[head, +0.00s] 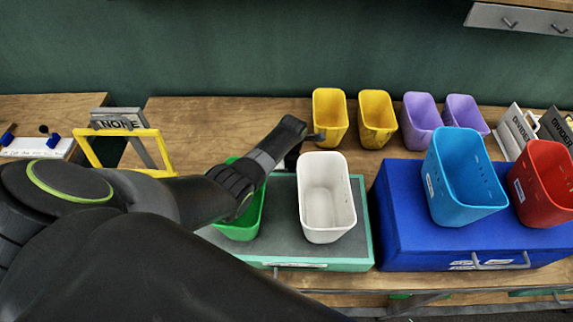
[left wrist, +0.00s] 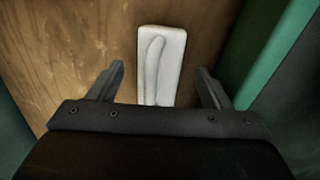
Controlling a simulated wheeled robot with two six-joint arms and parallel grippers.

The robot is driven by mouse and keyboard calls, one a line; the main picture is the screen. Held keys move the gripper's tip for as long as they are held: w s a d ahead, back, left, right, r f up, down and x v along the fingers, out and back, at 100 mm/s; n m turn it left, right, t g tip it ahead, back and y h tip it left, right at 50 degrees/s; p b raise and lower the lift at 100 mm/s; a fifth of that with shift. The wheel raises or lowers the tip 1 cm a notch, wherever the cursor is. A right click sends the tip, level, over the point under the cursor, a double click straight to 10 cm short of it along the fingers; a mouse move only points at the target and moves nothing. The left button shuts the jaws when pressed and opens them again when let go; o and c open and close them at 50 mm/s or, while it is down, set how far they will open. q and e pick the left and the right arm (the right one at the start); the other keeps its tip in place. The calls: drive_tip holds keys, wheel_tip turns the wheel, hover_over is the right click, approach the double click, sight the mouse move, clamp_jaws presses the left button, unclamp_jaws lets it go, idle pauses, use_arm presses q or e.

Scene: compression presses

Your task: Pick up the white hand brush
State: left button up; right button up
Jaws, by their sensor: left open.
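The white hand brush (left wrist: 164,58) lies on the wooden tabletop in the left wrist view, with its long raised handle showing. Its near end is hidden by my gripper body. My left gripper (left wrist: 160,70) is open, with one finger to each side of the brush and nothing held. In the head view my left arm reaches over the table to behind the green bin and white bin. I cannot make out the brush or the fingertips there. My right gripper is not in view.
A green bin (head: 245,222) and white bin (head: 327,232) stand on a grey-topped green case (head: 282,208). Blue (head: 462,195) and red bins (head: 545,185) stand on a blue case (head: 400,225). Yellow (head: 330,118) and purple bins (head: 420,120) stand behind.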

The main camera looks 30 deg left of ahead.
use_arm(q)
drive_tip(key=shift+w+a+f, duration=0.1)
drive_tip(key=shift+w+f, duration=0.05)
drive_tip(key=shift+f, duration=0.65)
drive_tip(key=shift+c, duration=0.3)
drive_tip(key=c, duration=1)
drive_tip(key=shift+r, duration=0.15)
drive_tip(key=shift+c, duration=0.2)
wheel_tip(320, 180, up, 18)
drive_tip(key=o, duration=0.5)
drive_tip(key=c, duration=0.3)
